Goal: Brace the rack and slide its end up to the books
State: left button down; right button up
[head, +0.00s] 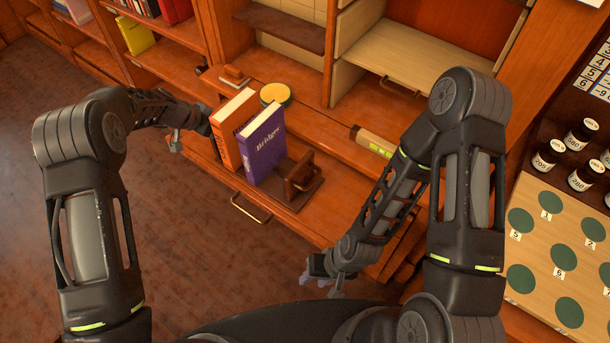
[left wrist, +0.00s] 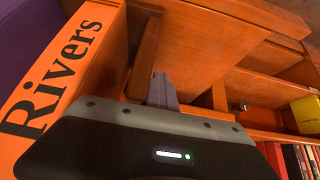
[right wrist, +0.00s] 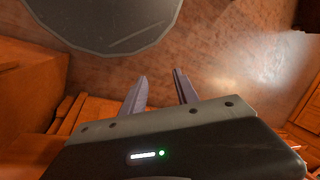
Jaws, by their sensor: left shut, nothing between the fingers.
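The wooden rack (head: 294,203) lies on the desk top with two upright books at its left part. The orange book (head: 226,140), lettered Rivers in the left wrist view (left wrist: 50,100), stands left of the purple book (head: 262,148), lettered Bridges. The rack's end (head: 303,172) stands at the right, with a gap to the purple book. My left gripper (left wrist: 163,88) is shut and empty, close to a wooden upright (left wrist: 145,55) beside the orange book; contact is unclear. My right gripper (right wrist: 160,88) is open and empty, low in front of the desk in the head view (head: 322,283).
A round yellow-topped tin (head: 276,94) sits behind the books. A rolled item (head: 372,140) lies to the right on the desk. A board with green discs (head: 563,255) and dark jars (head: 548,155) is at far right. Shelves rise behind.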

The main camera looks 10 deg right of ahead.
jog(key=shift+c, duration=0.3)
